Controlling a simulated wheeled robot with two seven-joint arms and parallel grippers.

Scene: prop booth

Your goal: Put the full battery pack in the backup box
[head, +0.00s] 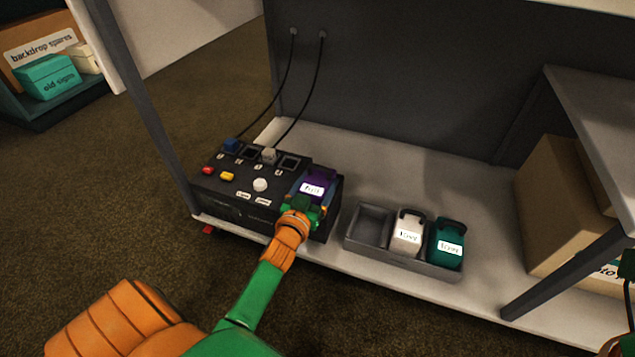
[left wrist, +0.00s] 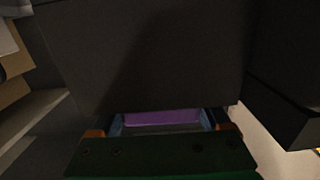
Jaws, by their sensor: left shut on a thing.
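The purple battery pack (head: 316,180), with a white label that seems to read "full", is at the right end of the black charger unit (head: 236,203). My left gripper (head: 303,206) is shut on this pack from the front. In the left wrist view a purple strip of the pack (left wrist: 160,118) shows between the fingers; the rest is hidden. A grey divided tray (head: 362,243) is just right of the charger. Its left compartment is empty; a white pack (head: 408,231) and a teal pack (head: 447,243) stand in the others. I see no backup box label.
Cardboard boxes (head: 548,205) stand at the right behind a grey shelf post (head: 563,272). The pale shelf between tray and boxes is clear.

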